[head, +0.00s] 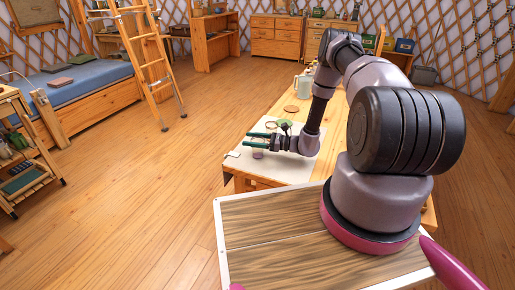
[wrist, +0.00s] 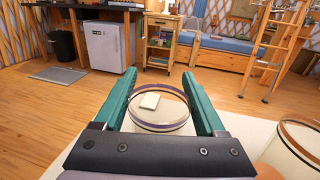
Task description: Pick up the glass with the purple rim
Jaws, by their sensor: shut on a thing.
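The glass with the purple rim (wrist: 160,126) is clear and stands between my gripper's green fingers in the wrist view. My gripper (wrist: 159,78) is shut on it, one finger on each side. A small white block shows inside or through the glass; I cannot tell which. In the head view, my gripper (head: 250,140) is over the near left part of the wooden table, with the glass (head: 258,153) at its fingers. Whether the glass is off the table is not clear.
Another clear glass with a brown rim (wrist: 302,140) stands close on the right in the wrist view. A white cloth (head: 275,162) covers the table's near left end. A green item (head: 285,123), a round wooden piece (head: 291,109) and a pale jug (head: 303,83) are farther back.

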